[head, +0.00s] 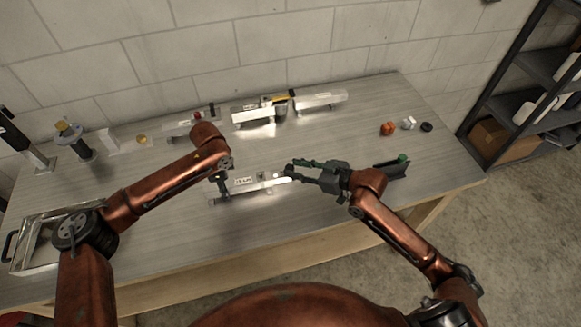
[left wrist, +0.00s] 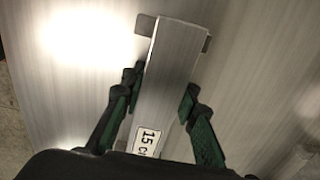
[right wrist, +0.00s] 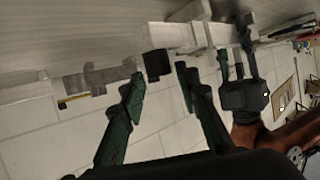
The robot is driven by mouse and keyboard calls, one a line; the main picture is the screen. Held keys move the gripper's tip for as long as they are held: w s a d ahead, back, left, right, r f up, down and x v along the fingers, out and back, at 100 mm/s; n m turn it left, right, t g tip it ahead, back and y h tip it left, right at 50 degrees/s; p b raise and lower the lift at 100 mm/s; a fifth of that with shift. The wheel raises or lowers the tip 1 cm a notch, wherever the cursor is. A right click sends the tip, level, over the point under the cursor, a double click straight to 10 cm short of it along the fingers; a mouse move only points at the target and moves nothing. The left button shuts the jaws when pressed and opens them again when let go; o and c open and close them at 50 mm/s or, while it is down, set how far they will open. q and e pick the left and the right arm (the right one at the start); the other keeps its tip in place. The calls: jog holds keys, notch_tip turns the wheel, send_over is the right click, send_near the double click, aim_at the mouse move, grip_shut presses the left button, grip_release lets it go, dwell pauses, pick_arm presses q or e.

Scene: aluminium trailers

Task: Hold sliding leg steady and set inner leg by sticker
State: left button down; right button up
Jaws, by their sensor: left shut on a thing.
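The aluminium sliding leg (head: 232,192) lies on the bench, with a white sticker (head: 243,181) on it. In the left wrist view the sticker (left wrist: 146,141) reads "15 C", partly cut off by my gripper body. My left gripper (head: 222,180) is shut across the leg, one finger on each side of the bar (left wrist: 168,75). A shiny narrower section, seemingly the inner leg (head: 280,178), shows at the leg's right end. My right gripper (head: 288,168) is open just beyond that end. In the right wrist view a dark square block (right wrist: 157,63) shows just ahead of its fingertips (right wrist: 160,80); contact is unclear.
More aluminium trailer parts (head: 252,114) stand along the wall. An orange piece (head: 388,128) and small white and black pieces lie at the right. A dark holder (head: 392,167) is right of my right gripper. A metal tray (head: 38,245) sits at the left.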

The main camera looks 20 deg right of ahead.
jog(key=v, duration=0.9)
pick_arm(q)
jog(key=c, duration=1.4)
grip_release()
jog(key=shift+c, duration=0.2)
